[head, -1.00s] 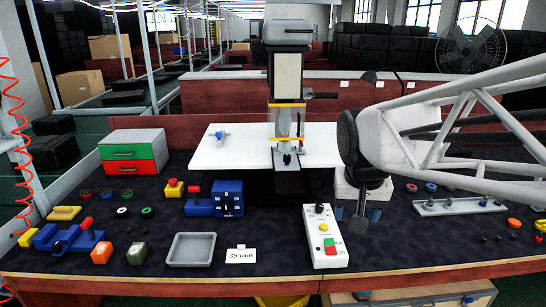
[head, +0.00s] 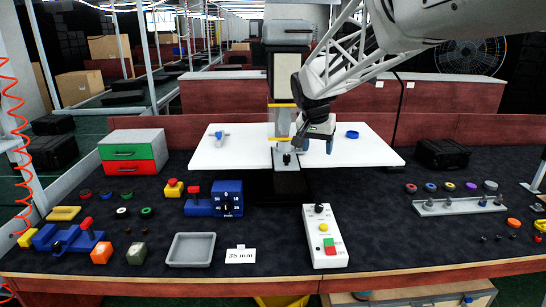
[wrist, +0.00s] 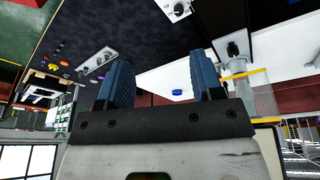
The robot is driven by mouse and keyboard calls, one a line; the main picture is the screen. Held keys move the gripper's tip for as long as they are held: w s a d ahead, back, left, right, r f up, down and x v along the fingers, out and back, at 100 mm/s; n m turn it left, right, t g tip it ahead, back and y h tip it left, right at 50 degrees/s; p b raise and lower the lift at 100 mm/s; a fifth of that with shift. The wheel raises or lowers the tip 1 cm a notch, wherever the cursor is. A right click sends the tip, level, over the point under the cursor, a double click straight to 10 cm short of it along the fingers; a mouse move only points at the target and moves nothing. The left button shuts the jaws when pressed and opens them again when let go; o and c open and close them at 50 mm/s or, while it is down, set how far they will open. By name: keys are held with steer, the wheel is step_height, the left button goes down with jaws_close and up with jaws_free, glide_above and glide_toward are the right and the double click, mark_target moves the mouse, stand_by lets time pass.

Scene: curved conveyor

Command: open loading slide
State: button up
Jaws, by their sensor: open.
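The press (head: 287,75) stands at the back middle, with a white table (head: 240,150) on both sides. At its foot is the loading slide (head: 286,158), a grey metal part with a dark knob, in front of a clear guard with yellow edges (head: 282,139). In the wrist view the slide (wrist: 236,62) is to the right of my fingers. My gripper (head: 315,143) is open and empty over the white table, just right of the slide, and seems apart from it. Its blue finger pads (wrist: 160,65) show in the wrist view. My arm hides part of the press.
A blue ring (head: 352,134) lies on the right part of the white table and a blue-grey part (head: 221,137) on the left. A control box (head: 324,236) stands in front. A grey tray (head: 191,249) and several coloured parts lie left. The dark mat between is mostly clear.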

steer(key=w+a+f+m, duration=0.1)
steer(key=w+a+f, duration=0.1)
steer(key=w, duration=0.6)
steer(key=w+a+f+m, duration=0.1)
steer(key=w+f, duration=0.1)
steer(key=w, duration=0.6)
steer(key=m+h, duration=0.1)
steer(key=m, duration=0.1)
glide_toward(287, 155)
step_height(287, 155, down, 2)
steer(key=shift+d+f, duration=0.15)
steer(key=shift+d, duration=0.05)
steer(key=shift+x, duration=3.9)
steer(key=shift+w, duration=0.15)
jaws_close()
